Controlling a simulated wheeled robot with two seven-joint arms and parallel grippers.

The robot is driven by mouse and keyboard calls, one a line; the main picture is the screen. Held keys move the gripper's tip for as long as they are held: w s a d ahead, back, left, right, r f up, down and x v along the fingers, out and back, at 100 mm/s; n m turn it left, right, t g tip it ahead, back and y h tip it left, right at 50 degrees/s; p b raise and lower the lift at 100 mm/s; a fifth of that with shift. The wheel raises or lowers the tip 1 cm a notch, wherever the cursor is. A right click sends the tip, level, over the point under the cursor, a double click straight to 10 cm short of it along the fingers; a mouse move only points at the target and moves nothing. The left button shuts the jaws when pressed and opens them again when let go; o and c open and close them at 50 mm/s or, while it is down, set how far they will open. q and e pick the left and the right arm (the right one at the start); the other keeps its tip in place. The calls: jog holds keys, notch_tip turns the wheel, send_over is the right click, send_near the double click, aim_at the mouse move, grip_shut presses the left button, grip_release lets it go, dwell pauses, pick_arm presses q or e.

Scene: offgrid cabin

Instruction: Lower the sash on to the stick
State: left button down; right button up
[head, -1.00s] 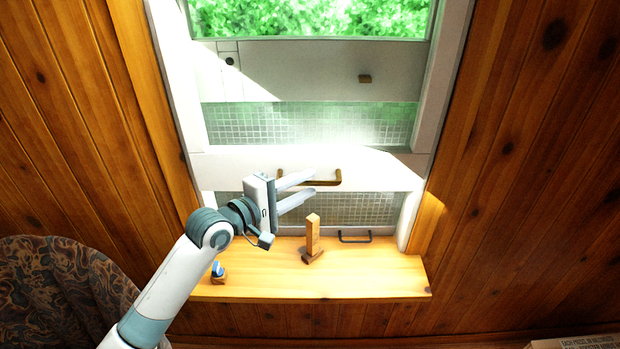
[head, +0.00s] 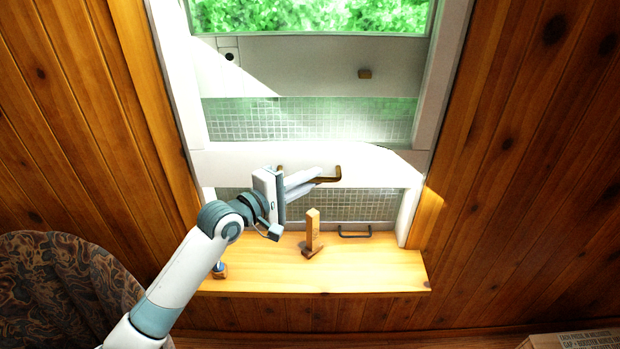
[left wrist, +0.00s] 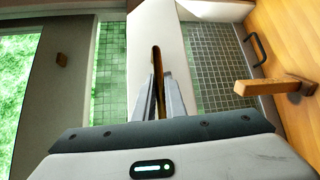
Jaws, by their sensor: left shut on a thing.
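The white window sash (head: 235,165) is raised, with its bottom rail above the sill and a mesh screen showing below it. A bronze handle (head: 332,174) is on the rail; it also shows in the left wrist view (left wrist: 156,62). My left gripper (head: 316,178) is shut on this handle, its fingers (left wrist: 157,98) on either side of the bar. The wooden stick (head: 313,228) stands upright on the sill below the rail, apart from it. The stick also shows in the left wrist view (left wrist: 262,87). My right gripper is out of view.
The wooden sill (head: 370,270) is mostly clear. A dark pull handle (head: 355,233) is at its back, right of the stick. A small blue-topped object (head: 219,270) is at the left, partly behind my arm. A patterned chair (head: 60,285) stands at lower left.

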pick_arm(q)
notch_tip(320, 180, down, 11)
jog(key=b, duration=0.4)
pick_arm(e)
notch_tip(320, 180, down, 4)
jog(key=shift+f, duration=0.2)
pick_arm(q)
jog(key=c, duration=1.8)
grip_release()
jog(key=b+v, duration=0.3)
jog(key=v, duration=1.4)
jog(key=shift+s+a+r, duration=0.1)
jog(key=shift+s, duration=0.05)
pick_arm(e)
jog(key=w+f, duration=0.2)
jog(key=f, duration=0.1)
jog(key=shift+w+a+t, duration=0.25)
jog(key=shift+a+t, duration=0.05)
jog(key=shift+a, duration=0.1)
